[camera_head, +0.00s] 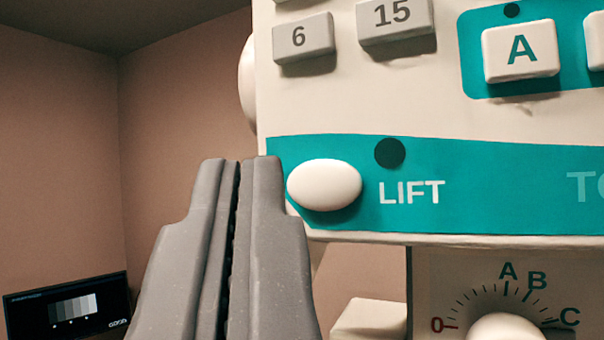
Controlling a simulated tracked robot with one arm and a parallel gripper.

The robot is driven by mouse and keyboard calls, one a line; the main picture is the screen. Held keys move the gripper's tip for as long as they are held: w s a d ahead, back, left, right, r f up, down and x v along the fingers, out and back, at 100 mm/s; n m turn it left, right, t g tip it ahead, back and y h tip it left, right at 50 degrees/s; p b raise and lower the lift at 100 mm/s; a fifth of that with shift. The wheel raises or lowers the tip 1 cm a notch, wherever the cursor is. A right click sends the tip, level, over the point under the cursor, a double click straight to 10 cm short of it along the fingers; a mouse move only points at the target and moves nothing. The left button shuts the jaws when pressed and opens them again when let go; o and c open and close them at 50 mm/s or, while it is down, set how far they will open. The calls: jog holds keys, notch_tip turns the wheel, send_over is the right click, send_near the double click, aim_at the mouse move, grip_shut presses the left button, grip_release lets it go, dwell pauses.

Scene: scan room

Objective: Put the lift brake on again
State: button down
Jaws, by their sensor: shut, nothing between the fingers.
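The lift brake control is a white oval button (324,185) on the teal strip (480,170) of a cream panel, with the word LIFT to its right. A dark round lamp (390,153) sits just above the word and looks unlit. My gripper (242,165) is shut and empty, with its grey fingers pointing up. Its fingertips are just left of the LIFT button in the picture, overlapping the panel's left edge. I cannot tell whether they touch the panel.
Above are grey keys marked 6 (303,38) and 15 (395,18), and a white A key (520,50). Below right is a dial (508,327) marked 0, A, B, C. A small dark monitor (68,308) stands far left. Open room lies left of the panel.

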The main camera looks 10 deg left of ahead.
jog(key=shift+s+a, duration=0.15)
jog(key=shift+s, duration=0.5)
jog(key=shift+s+a, duration=0.15)
jog(key=shift+s, duration=0.45)
jog(key=w+a+f+m+h+b, duration=0.1)
jog(key=w+a+m+h+b, duration=0.3)
jog(key=a+h, duration=0.35)
jog(key=w+a+m+h+b, duration=0.2)
jog(key=a+m+h+b, duration=0.35)
jog(key=a+h, duration=0.2)
jog(key=s+a+f+n+g+y+b, duration=0.3)
jog(key=a+f+g+b, duration=0.1)
jog(key=a+f, duration=0.7)
jog(key=s+a+f+n+g+y+b, duration=0.3)
jog(key=a+f+b, duration=0.3)
jog(key=a+f, duration=0.6)
jog(key=shift+s+a+f+g+y, duration=0.15)
jog(key=shift+s+a+g+y, duration=0.55)
jog(key=shift+a, duration=0.55)
